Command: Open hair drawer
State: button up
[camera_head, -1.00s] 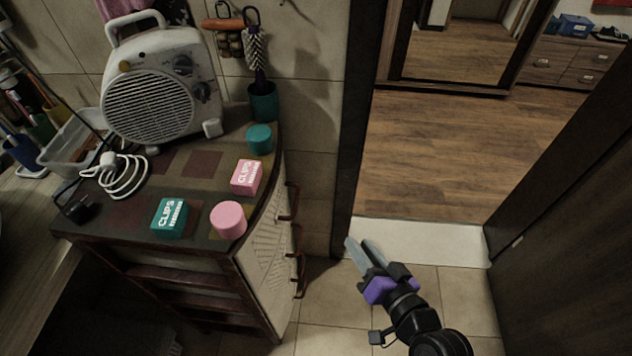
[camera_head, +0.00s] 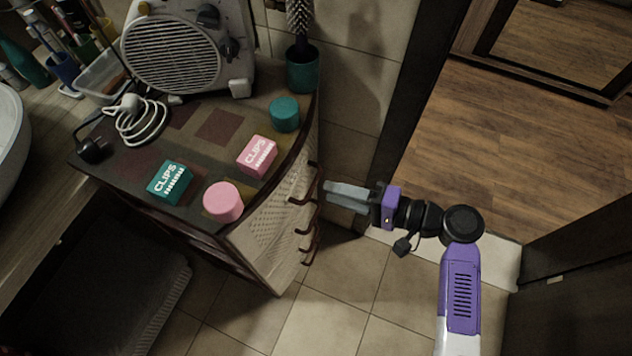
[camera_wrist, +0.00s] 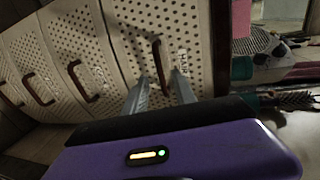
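The cabinet (camera_head: 270,215) has a curved, perforated light front with several drawers and dark red-brown handles. My gripper (camera_head: 328,192) is to the right of this front, pointing left at the upper handles. In the wrist view the top drawer's handle (camera_wrist: 160,66) lies just ahead of my gripper (camera_wrist: 160,88), in line with the gap between its grey fingers. The fingers are apart, and I see nothing held. Lower handles (camera_wrist: 82,80) show further left in the wrist view. The drawers look shut.
On the cabinet top are a pink clips box (camera_head: 257,155), a teal clips box (camera_head: 169,183), a pink round container (camera_head: 223,201), a teal one (camera_head: 284,114), a brush holder (camera_head: 302,68) and a heater (camera_head: 172,55). A dark door frame (camera_head: 420,75) stands right. Tiled floor (camera_head: 330,300) is clear.

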aim_at(313, 186)
jog(key=x, duration=0.6)
grip_shut()
dwell(1.4)
